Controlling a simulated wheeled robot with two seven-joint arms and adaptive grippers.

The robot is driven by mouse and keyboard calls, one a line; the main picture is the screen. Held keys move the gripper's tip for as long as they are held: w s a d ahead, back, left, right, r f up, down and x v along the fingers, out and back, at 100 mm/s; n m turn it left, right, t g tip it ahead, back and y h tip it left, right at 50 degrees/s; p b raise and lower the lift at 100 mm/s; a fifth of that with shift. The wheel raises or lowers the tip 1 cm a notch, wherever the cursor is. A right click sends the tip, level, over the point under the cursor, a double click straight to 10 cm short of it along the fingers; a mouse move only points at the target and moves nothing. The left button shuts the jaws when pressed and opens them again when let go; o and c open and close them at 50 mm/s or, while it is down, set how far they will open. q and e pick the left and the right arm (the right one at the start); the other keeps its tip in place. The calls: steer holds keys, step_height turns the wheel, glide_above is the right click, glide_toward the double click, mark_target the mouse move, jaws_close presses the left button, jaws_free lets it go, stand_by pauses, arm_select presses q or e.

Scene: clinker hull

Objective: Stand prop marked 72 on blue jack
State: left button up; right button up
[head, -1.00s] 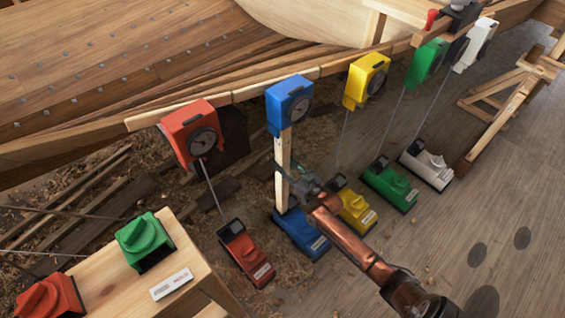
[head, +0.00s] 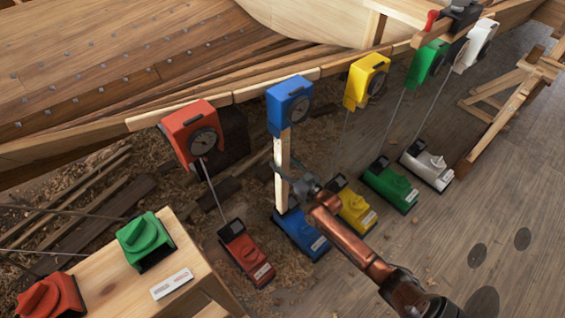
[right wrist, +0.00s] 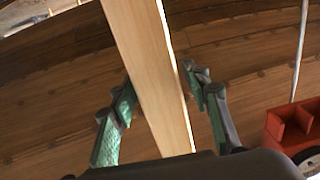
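A pale wooden prop (head: 281,152) stands upright on the blue jack (head: 302,236), its top meeting the underside of the blue gauge box (head: 289,100). No number is legible on it. My right gripper (head: 289,176) is around the prop at mid-height, coming from the lower right. In the right wrist view the prop (right wrist: 148,60) runs between the two spread green-padded fingers (right wrist: 160,82). A gap shows at the right finger; the left one is close to the prop's edge, and I cannot tell if it touches. My left gripper is not in view.
A red jack (head: 245,256) stands left of the blue one, a yellow jack (head: 354,208) close on its right. Green (head: 390,187) and white (head: 428,166) jacks stand farther right. Thin rods run up to gauges along the hull. A wooden bench (head: 205,283) is at lower left.

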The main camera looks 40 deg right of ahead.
steer(key=shift+o, duration=0.9)
steer(key=shift+f, duration=0.1)
steer(key=shift+s+f, duration=0.15)
steer(key=shift+s, duration=0.05)
steer(key=s+d, duration=0.1)
steer(key=s, duration=1)
steer(key=shift+s+r, duration=0.2)
steer(key=shift+s, duration=0.1)
steer(key=shift+s+d+p, duration=0.2)
steer(key=shift+s+p, duration=0.85)
steer(key=shift+s, duration=1.45)
steer(key=shift+f, duration=0.1)
